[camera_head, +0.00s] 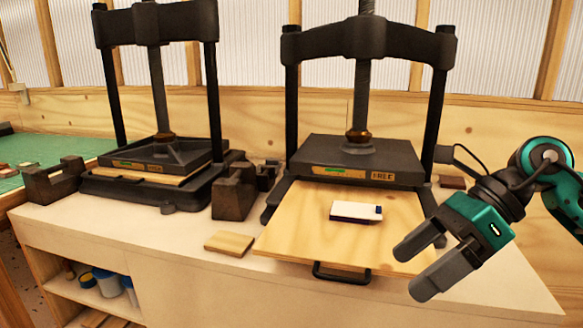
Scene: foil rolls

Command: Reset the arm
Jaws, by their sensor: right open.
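My right gripper (421,270) is at the right of the head view, in front of the right press. Its two grey fingers are apart with nothing between them, and they point down and to the left. Its fingers overlap the right edge of the pulled-out wooden board (300,223) in the picture. A small white and dark-blue block (355,211) lies on that board, left of the gripper and apart from it. My left gripper is not in view.
Two black screw presses, left (160,153) and right (360,150), stand on a pale bench (100,225). Dark blocks (234,192) stand between them. A small wooden piece (229,243) lies at the front. A green mat (40,150) is at far left. Jars (107,283) sit on a shelf below.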

